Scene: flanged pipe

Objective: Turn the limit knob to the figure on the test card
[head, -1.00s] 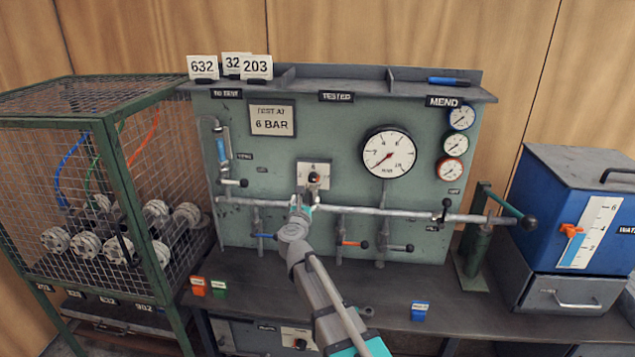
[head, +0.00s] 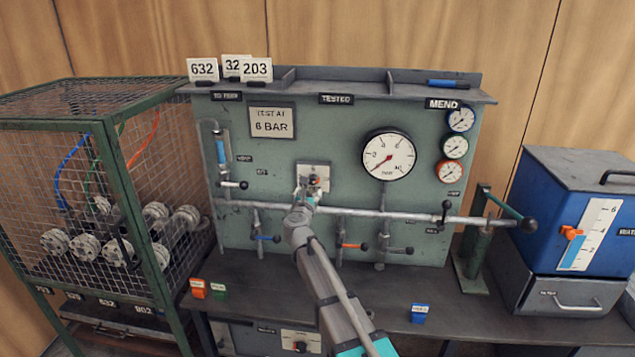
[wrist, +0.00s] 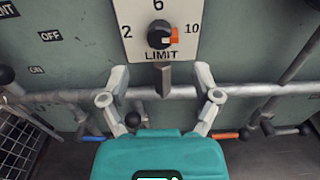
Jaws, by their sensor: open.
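The limit knob (wrist: 159,36) is a black round knob on a pale plate (wrist: 184,52) marked 2, 6 and 10. Its orange mark points right, toward the 10 side, in the wrist view. In the head view the knob (head: 313,180) sits at the middle of the green panel. The test card (head: 271,122) reads "TEST AT 6 BAR". My gripper (wrist: 161,76) is open and empty in the wrist view, its fingers spread either side of and below the knob. In the head view my gripper (head: 307,191) is just below the knob, partly covering its plate.
A grey horizontal pipe (head: 400,214) crosses the panel below the knob. A large dial (head: 389,156) and a column of small gauges (head: 456,146) are to the right. A mesh cage (head: 60,190) stands left, a blue box (head: 570,215) right.

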